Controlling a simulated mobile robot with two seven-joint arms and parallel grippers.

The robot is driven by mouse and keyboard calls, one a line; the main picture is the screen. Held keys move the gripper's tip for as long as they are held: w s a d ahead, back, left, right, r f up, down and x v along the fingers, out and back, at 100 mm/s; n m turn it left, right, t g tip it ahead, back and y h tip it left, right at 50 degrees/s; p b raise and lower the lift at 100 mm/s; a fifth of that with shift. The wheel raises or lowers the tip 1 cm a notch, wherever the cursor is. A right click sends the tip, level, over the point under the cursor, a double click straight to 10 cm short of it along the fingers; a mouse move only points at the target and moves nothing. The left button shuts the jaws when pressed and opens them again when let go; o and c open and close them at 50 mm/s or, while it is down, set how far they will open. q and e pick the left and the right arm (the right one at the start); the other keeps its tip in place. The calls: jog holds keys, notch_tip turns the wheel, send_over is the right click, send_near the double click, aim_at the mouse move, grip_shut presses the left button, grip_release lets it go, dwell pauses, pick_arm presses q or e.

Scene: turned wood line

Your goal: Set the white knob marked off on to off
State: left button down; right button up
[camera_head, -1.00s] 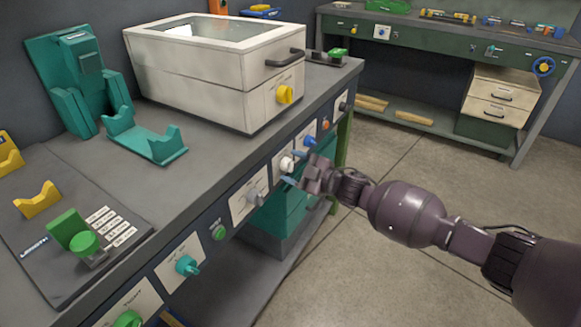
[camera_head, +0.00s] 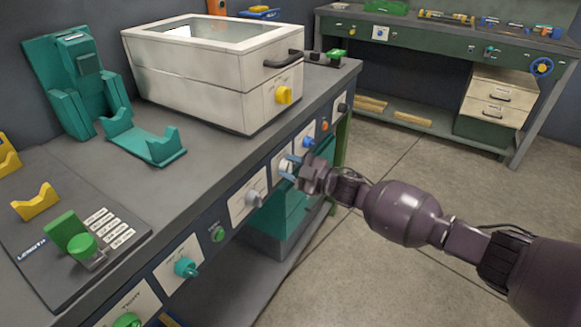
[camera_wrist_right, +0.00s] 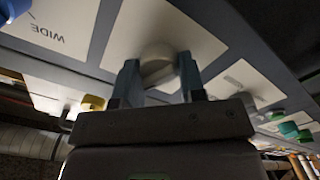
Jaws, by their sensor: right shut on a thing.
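The white knob (camera_wrist_right: 157,62) sits on a white plate (camera_wrist_right: 122,28) on the bench's front panel. In the right wrist view it is between the two blue-grey fingertips of my right gripper (camera_wrist_right: 160,80). In the head view my right gripper (camera_head: 289,168) is at the panel with its fingers around the knob, which they largely hide. My right gripper is shut on the knob. The off and on marks on the plate are not readable in either view. My left gripper is not in view.
A yellow knob (camera_head: 283,95) is on the white box above. The floor (camera_head: 400,180) right of the bench is open.

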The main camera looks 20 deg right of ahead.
jog(key=n, duration=0.8)
jog(key=shift+f+n, duration=0.15)
jog(key=shift+n, duration=0.15)
dwell(0.5)
jog(key=o, duration=0.9)
jog(key=shift+s+p, duration=0.1)
jog(key=shift+p, duration=0.2)
